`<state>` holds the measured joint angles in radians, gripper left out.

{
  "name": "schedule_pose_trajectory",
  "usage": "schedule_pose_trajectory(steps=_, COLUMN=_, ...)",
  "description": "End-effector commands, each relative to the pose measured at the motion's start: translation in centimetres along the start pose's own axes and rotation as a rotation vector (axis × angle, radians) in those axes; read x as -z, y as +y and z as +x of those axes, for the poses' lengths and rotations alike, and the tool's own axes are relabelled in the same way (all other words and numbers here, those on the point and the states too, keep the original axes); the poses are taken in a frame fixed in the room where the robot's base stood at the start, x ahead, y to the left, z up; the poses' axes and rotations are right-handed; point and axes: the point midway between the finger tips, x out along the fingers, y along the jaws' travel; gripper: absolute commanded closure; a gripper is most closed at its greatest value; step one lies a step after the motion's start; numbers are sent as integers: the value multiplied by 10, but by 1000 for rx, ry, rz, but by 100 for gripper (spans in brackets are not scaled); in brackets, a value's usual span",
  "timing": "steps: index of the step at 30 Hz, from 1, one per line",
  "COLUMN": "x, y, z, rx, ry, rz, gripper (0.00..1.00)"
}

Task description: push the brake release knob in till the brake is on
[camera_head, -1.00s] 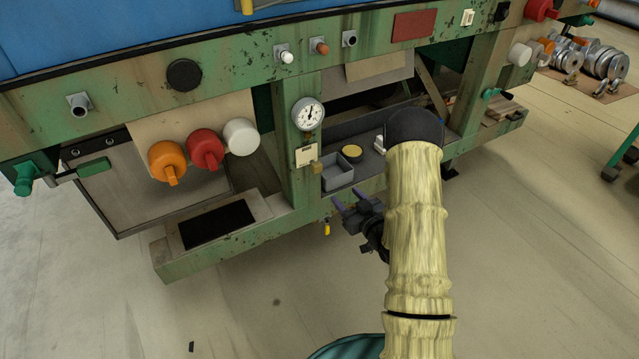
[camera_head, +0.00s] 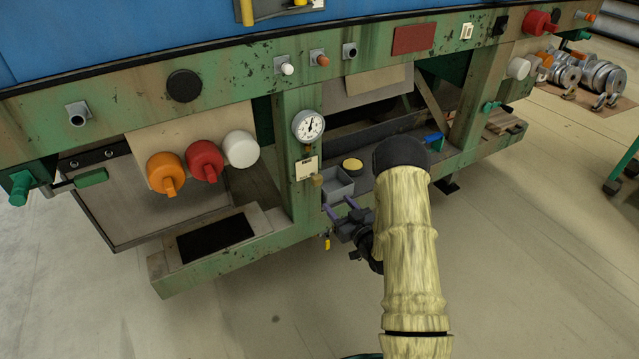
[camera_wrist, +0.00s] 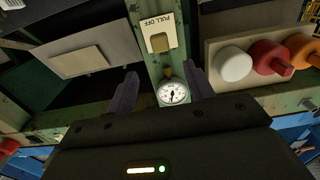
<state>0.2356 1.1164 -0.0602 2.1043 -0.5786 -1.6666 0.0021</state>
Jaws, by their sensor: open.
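A brass-coloured knob (camera_head: 316,180) sticks out at a pale placard (camera_head: 306,167) on the green upright, just below the round gauge. In the wrist view the placard (camera_wrist: 170,28) reads "PULL OFF", with the blunt knob (camera_wrist: 159,43) on it; I take this as the brake release knob. My gripper (camera_head: 342,207) is open and empty, below and to the right of the knob in the head view. In the wrist view its two purple fingers (camera_wrist: 161,88) are spread apart, with the gauge showing between them. The fingers are apart from the knob. How far the knob stands out is hard to tell.
The gauge (camera_head: 308,126) sits above the placard. Orange (camera_head: 165,171), red (camera_head: 204,160) and white (camera_head: 240,149) caps project at left. A grey tray (camera_head: 339,184) and a yellow disc (camera_head: 352,165) lie on the shelf at right. The floor in front is clear.

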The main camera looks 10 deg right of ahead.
Motion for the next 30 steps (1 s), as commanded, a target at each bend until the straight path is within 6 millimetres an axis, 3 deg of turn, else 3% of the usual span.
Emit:
schedule_pose_trajectory(steps=18, x=0, y=0, z=106, rx=2, ry=1, rz=-1, gripper=47)
schedule_pose_trajectory(steps=23, x=0, y=0, z=118, rx=0, ry=0, rz=0, gripper=47)
schedule_pose_trajectory(steps=30, x=0, y=0, z=119, rx=-1, ry=-1, rz=1, gripper=47)
